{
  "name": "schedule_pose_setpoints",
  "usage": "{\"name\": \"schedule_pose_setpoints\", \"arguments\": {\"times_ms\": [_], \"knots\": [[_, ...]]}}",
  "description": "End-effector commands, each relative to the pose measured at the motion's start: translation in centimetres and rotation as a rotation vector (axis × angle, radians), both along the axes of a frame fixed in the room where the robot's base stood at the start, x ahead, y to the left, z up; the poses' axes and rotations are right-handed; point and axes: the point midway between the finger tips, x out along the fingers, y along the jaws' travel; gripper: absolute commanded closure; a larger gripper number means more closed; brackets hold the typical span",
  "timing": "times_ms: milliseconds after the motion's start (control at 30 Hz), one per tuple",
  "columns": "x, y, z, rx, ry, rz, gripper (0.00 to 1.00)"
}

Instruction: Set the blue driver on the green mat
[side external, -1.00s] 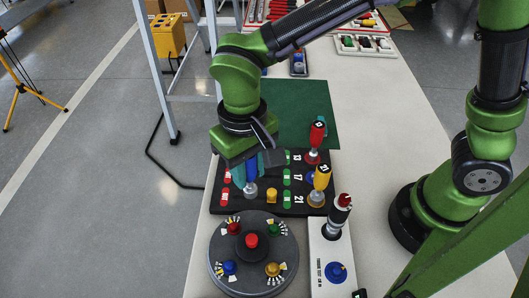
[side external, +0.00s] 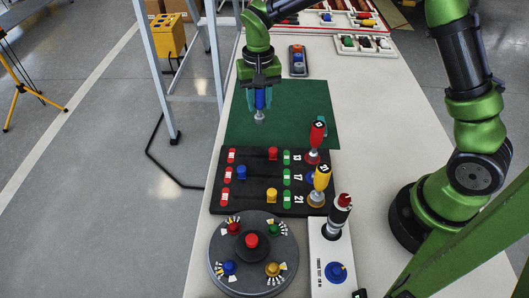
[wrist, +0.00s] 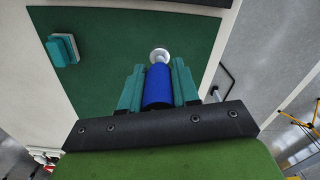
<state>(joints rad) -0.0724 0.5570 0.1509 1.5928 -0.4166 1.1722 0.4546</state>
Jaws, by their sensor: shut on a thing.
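The blue driver (side external: 260,101) is upright in my gripper (side external: 260,100), with its metal end pointing down. My gripper is shut on its blue handle and holds it over the green mat (side external: 300,98). In the wrist view the blue driver (wrist: 158,88) sits between the teal fingers of my gripper (wrist: 158,88), with its pale round end beyond them over the green mat (wrist: 110,60). I cannot tell whether the driver's tip touches the mat.
A black board (side external: 258,205) with coloured pegs lies in front of the mat, with red (side external: 316,137) and yellow (side external: 320,178) drivers standing at its right. A teal block (wrist: 62,50) shows on the mat. A small dark tray (side external: 298,61) is behind it. Most of the mat is clear.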

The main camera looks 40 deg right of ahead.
Motion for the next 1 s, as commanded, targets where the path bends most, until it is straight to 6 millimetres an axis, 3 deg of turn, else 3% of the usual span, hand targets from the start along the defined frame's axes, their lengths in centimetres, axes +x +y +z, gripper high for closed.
{"name": "schedule_pose_setpoints", "arguments": {"times_ms": [333, 767, 800, 933, 1000], "knots": [[0.0, 0.0, -4.1, 0.000, 0.001, -0.001, 1.00], [0.0, 0.0, -4.7, 0.000, -0.001, 0.000, 1.00], [0.0, 0.0, -4.7, 0.000, -0.001, 0.000, 0.63], [0.0, 0.0, -4.7, 0.000, -0.001, 0.000, 0.44], [0.0, 0.0, -4.7, 0.000, -0.001, 0.000, 0.44]]}}
